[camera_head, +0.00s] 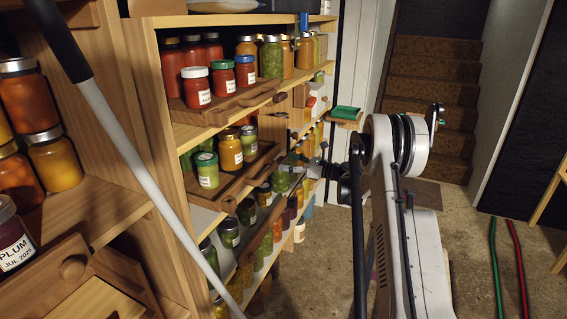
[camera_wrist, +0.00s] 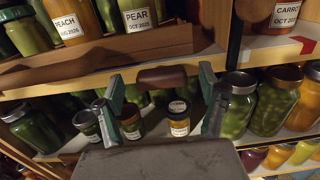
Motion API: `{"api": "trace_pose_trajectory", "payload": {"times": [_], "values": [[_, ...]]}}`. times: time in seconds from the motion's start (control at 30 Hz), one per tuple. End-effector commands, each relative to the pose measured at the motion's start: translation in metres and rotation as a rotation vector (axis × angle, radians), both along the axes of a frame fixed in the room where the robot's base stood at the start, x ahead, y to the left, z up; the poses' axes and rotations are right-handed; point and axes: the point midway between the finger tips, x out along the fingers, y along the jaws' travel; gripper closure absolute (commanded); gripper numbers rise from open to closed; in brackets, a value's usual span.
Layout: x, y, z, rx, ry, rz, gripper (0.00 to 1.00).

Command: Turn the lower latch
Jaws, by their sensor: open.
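A brown, rounded wooden latch piece (camera_wrist: 162,76) lies roughly level at the shelf's front edge in the wrist view. My gripper (camera_wrist: 162,92) is open, with one green-and-grey finger to the left of this piece and one to the right. No contact between the fingers and the piece can be made out. In the head view my gripper (camera_head: 306,163) is small, in front of the shelves. The lower latch cannot be made out clearly there.
Jars crowd the shelves around my gripper, including small jars (camera_wrist: 179,118) below the latch piece and large green jars (camera_wrist: 235,104) at the right. A wooden tray (camera_wrist: 100,48) holds peach and pear jars above. The floor (camera_head: 325,265) right of the shelves is clear.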

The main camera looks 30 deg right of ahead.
Motion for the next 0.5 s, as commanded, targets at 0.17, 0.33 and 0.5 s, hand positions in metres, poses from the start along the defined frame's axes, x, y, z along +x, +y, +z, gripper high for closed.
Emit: {"api": "trace_pose_trajectory", "payload": {"times": [0.17,0.33,0.5], "values": [[0.012,0.011,-0.001,0.0,0.0,0.001,0.27],[0.016,0.013,0.0,0.0,0.0,0.0,0.27],[0.016,0.013,0.0,0.0,0.0,0.0,0.27]]}}
